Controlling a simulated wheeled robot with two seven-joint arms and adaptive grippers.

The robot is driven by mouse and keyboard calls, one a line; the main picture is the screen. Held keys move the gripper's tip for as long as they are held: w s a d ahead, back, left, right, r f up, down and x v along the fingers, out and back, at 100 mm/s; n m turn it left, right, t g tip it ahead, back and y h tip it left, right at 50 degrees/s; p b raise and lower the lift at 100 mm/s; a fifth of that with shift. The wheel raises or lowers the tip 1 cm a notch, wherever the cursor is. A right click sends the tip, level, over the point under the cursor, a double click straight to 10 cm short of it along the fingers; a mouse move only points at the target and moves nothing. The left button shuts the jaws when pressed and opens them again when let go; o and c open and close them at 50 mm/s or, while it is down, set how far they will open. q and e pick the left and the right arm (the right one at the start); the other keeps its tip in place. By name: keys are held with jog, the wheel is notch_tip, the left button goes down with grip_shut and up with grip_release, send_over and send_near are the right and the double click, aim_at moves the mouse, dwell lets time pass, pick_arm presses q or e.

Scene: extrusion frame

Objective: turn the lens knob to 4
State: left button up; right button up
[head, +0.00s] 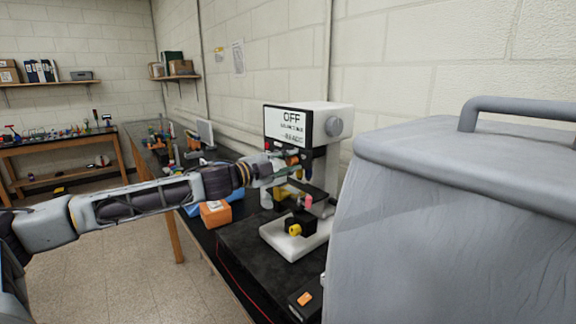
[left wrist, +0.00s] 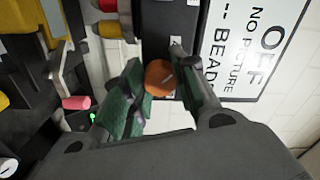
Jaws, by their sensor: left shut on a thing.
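The white microscope-like machine (head: 332,122) stands on the dark bench, with a sign-like screen (head: 289,125) reading OFF. My left gripper (head: 286,166) reaches in at the front of the machine, below the screen. In the left wrist view the left gripper (left wrist: 165,92) is shut on the orange-brown lens knob (left wrist: 159,77), with a dark green finger on each side. A small pale mark shows on the knob's face. The number it points to cannot be read. The screen (left wrist: 255,45) also shows there, with OFF and NO PICTURE on it. My right gripper is not in view.
The machine has a white base, a yellow knob (head: 295,230) and a pink piece (head: 308,201). An orange box (head: 214,213) sits on the bench to its left. A black box with an orange button (head: 304,298) lies in front. A large grey body with a handle (head: 450,190) fills the right.

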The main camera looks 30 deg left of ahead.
pick_arm(q)
jog(key=shift+n+b, duration=0.35)
jog(key=shift+n, duration=1.05)
jog(key=o, duration=1)
jog(key=shift+a+r, duration=0.1)
jog(key=shift+r, duration=0.05)
jog(key=shift+o, duration=0.3)
jog(key=shift+w+r, duration=0.15)
jog(key=shift+r, duration=0.2)
